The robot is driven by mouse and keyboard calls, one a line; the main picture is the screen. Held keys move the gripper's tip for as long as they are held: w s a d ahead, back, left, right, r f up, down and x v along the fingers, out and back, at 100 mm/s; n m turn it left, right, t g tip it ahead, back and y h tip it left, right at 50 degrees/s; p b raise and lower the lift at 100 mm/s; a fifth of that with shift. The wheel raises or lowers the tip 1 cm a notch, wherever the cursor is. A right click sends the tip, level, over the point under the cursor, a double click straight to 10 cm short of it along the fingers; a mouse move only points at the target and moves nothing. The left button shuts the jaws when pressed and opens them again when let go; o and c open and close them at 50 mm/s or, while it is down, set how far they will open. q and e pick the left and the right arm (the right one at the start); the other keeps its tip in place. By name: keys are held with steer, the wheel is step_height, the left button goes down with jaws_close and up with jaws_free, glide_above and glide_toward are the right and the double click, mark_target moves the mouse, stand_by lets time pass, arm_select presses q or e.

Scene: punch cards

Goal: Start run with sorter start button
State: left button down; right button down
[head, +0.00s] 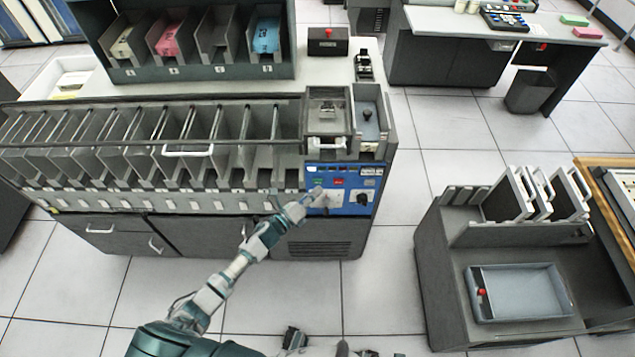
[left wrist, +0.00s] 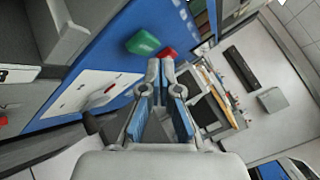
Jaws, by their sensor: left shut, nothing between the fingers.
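The sorter (head: 150,200) is a long grey machine with a row of pockets. Its blue control panel (head: 350,172) is at its right end. A green button (head: 318,182), which looks like the start button, is at the panel's upper left, with a red button (head: 338,182) to its right. In the left wrist view, the green button (left wrist: 143,43) and red button (left wrist: 168,54) are just beyond the fingertips. My left gripper (head: 316,195) is shut and empty in front of the panel, just below the green button; whether it touches is unclear. My right gripper is not identifiable.
A black dial (head: 363,199) is at the panel's right. A rack (head: 190,72) with coloured card decks stands behind the sorter. A grey cart (head: 450,270) with a tray (head: 520,312) stands to the right. Open tiled floor (head: 410,170) lies between them.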

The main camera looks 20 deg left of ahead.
arm_select(q)
steer(key=shift+a, duration=0.15)
steer(key=shift+w, duration=0.15)
steer(key=shift+w, duration=0.2)
stand_by(0.4)
